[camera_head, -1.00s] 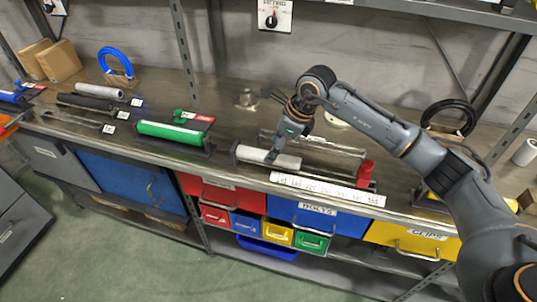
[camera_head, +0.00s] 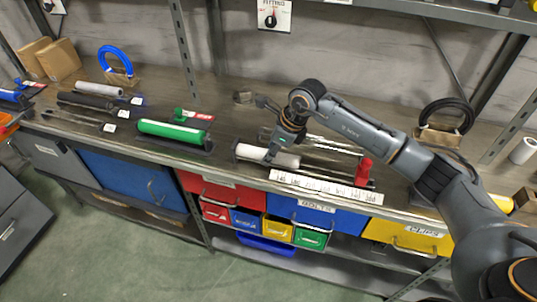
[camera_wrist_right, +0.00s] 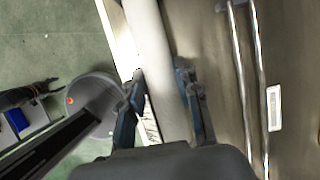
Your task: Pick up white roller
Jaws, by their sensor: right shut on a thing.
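The white roller (camera_head: 287,160) lies in a dark holder on the long bench in the head view, right of the green roller. My right gripper (camera_head: 270,154) reaches down over it and is shut on its middle part. In the right wrist view the white roller (camera_wrist_right: 150,45) runs between the two fingers of the right gripper (camera_wrist_right: 160,95). The roller still lies low at the bench; I cannot tell any lift.
Metal rods (camera_head: 325,145) lie behind the roller. The green roller (camera_head: 172,132) sits to the left. A shelf post (camera_head: 183,50) stands behind the bench.

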